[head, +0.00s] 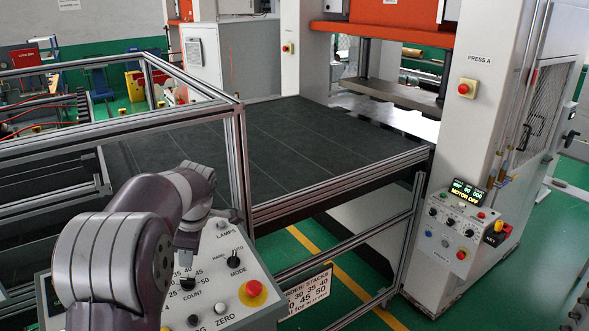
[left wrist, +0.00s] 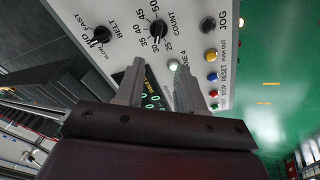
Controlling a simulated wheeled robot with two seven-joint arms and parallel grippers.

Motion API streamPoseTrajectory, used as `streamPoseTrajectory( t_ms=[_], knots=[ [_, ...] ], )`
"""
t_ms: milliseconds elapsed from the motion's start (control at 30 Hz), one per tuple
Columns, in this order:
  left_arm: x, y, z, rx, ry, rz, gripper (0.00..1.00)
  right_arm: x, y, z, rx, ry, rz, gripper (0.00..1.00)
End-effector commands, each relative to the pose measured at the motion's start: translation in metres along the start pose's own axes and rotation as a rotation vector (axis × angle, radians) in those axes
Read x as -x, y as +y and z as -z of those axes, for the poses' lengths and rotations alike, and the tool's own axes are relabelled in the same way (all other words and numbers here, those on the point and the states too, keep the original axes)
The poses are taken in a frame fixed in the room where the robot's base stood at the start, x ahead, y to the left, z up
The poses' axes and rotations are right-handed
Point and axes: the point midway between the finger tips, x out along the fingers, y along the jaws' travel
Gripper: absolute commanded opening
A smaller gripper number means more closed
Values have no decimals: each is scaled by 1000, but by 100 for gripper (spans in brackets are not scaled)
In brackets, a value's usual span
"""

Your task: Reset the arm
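My left arm comes in from the lower left in the head view, with its gripper (head: 188,240) pointing down above a grey control panel (head: 236,250). In the left wrist view, the two fingers of that gripper (left wrist: 158,68) stand apart with nothing held between them. The panel also shows there (left wrist: 70,12), beyond the fingertips, with a small lit display (left wrist: 152,98) partly hidden between and behind the fingers. I cannot tell from these frames whether a finger touches the panel. My right gripper is not in view.
The panel carries a COUNT knob (left wrist: 158,29), a BELT knob (left wrist: 101,36), several coloured buttons and a red mushroom button (head: 254,290). A metal frame (head: 240,165) and dark belt table (head: 300,140) lie beyond. Press A's control box (head: 460,230) stands right.

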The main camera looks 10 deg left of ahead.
Motion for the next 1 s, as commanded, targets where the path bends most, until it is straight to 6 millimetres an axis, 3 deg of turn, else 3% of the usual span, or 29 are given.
streamPoseTrajectory(
  t_ms=[133, 233, 267, 400, 500, 600, 667, 800, 1000],
  knots=[
    [-2, 5, -4, -212, -12, -31, 38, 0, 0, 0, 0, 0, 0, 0],
    [-24, -18, -22, -586, -68, -36, 38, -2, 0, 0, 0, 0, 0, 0],
    [-40, -34, -35, -724, -94, -41, 38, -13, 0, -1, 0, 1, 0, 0],
    [-116, -130, -104, -1347, -210, -111, 38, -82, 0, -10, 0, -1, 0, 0],
    [-160, -200, -141, -1649, -269, -160, 38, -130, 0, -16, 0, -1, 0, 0],
    [-199, -264, -167, -1805, -318, -179, 38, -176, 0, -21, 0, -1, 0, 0],
    [-214, -290, -176, -1828, -340, -172, 38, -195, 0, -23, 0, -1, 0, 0],
    [-221, -300, -187, -1866, -337, -191, 38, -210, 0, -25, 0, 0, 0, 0],
    [-216, -299, -187, -1871, -339, -191, 38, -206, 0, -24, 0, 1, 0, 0]
  ],
)
